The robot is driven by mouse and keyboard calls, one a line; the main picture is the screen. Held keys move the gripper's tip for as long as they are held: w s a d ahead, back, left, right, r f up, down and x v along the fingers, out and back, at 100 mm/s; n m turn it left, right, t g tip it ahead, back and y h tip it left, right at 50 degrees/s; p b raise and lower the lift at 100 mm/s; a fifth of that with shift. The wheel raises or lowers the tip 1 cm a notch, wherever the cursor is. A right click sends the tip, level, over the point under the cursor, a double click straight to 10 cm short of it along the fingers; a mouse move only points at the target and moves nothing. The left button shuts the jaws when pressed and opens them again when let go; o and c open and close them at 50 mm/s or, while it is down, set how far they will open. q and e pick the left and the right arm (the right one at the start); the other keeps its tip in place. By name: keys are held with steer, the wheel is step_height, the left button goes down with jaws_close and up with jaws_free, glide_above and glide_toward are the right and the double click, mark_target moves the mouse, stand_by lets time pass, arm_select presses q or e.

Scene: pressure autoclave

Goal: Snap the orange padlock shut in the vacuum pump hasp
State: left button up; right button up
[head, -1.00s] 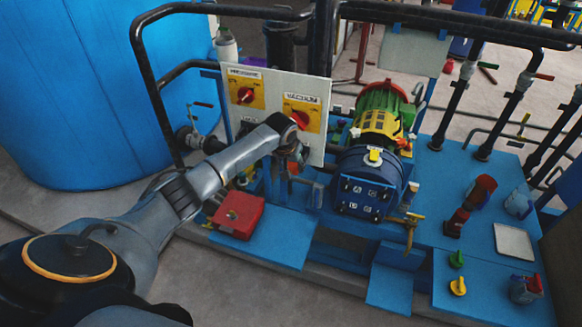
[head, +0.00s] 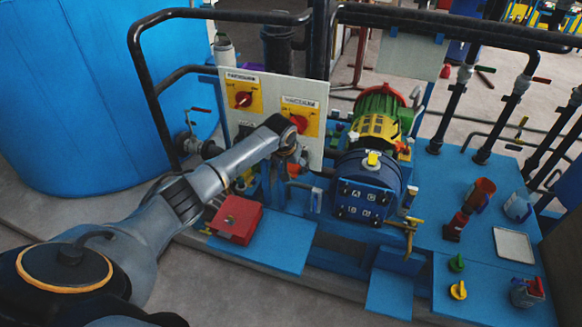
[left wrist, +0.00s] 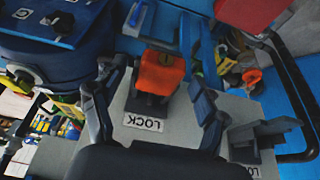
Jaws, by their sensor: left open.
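The orange padlock (left wrist: 160,74) sits in front of a dark holder above a white "LOCK" label (left wrist: 143,122) in the left wrist view. My left gripper (left wrist: 158,88) is open, with one finger on each side of the padlock and gaps between. In the head view, my left gripper (head: 292,163) is beside the lower part of the white switch panel (head: 275,92), and a bit of orange shows there. The panel carries a red "VACUUM" switch (head: 297,122). I cannot make out the hasp clearly or tell whether the shackle is closed. My right gripper is not in view.
A red box (head: 236,219) lies on the blue skid left of the blue-and-yellow pump (head: 368,185). A black rail (head: 150,80) runs around the panel. A second grey holder (left wrist: 262,132) with a label stands right of my gripper. Other coloured items stand on the right deck.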

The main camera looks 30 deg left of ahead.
arm_select(q)
steer(key=shift+s+r, duration=0.1)
steer(key=v, duration=1.2)
steer(key=s+d+f+b, duration=0.1)
steer(key=s+f+b, duration=0.25)
steer(key=f, duration=2.15)
steer(key=s+d+f+m+g, duration=0.1)
steer(key=s+f, duration=0.5)
steer(key=f, duration=0.2)
steer(key=s+d+f+m, duration=0.1)
steer(key=s+f, duration=0.4)
steer(key=f, duration=0.3)
steer(key=s+d+f+m+g+b, duration=0.1)
steer(key=s+d+f, duration=0.1)
steer(key=s+f, duration=0.7)
steer(key=s+d+f+m+b, duration=0.1)
steer(key=s+d+f+b, duration=0.15)
steer(key=s+f, duration=0.6)
steer(key=s+d+f, duration=0.1)
steer(key=s+d, duration=0.2)
steer(key=s, duration=0.7)
steer(key=s+d+f+m+g+h, duration=0.1)
steer(key=s+d+f, duration=0.1)
steer(key=s, duration=0.9)
steer(key=shift+d+f, duration=0.2)
steer(key=shift+d, duration=0.6)
